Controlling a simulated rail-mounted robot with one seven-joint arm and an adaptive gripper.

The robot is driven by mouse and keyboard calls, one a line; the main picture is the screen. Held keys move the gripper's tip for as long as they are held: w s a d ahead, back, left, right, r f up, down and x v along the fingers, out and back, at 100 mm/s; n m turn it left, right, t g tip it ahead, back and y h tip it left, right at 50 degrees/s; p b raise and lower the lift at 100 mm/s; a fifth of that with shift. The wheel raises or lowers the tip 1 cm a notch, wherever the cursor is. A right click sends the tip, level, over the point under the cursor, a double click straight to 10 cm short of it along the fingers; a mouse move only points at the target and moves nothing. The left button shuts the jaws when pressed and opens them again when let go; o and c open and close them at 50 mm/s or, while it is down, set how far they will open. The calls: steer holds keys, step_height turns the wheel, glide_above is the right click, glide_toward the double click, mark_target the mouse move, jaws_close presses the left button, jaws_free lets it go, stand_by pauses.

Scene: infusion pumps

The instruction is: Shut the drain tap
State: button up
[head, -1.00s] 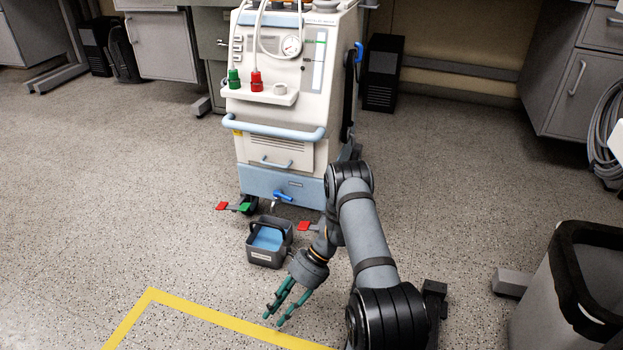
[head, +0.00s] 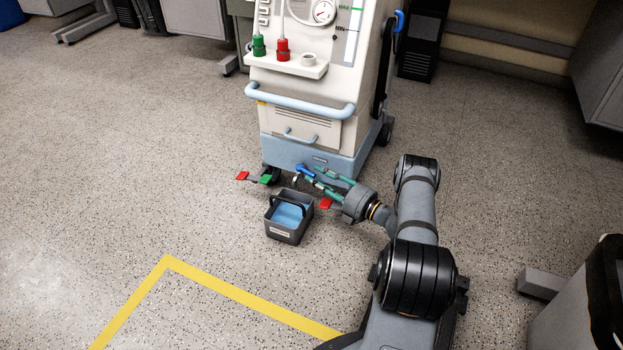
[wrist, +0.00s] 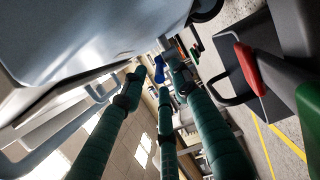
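The drain tap has a blue lever (head: 305,171) low on the front of the white and pale-blue pump machine (head: 305,143). It also shows in the wrist view (wrist: 158,68). My gripper (head: 319,177) is right beside the lever, coming from the right, its green fingers pointing left. In the wrist view the fingers (wrist: 152,74) are spread apart, with the blue lever showing between or just beyond their tips. I cannot tell whether they touch it. A dark grey bucket (head: 286,237) with light-blue contents stands on the floor below and in front of the tap.
Red (head: 241,175) and green (head: 266,179) pedals lie left of the tap. Another red pedal (head: 326,203) sits below my gripper. A bin (head: 600,300) stands at lower right. The speckled floor at left is clear, with yellow tape in front.

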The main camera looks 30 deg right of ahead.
mark_target(311, 173)
steer(key=shift+b+x, duration=0.45)
steer(key=shift+x, duration=1.1)
steer(key=shift+c, duration=0.8)
jaws_close()
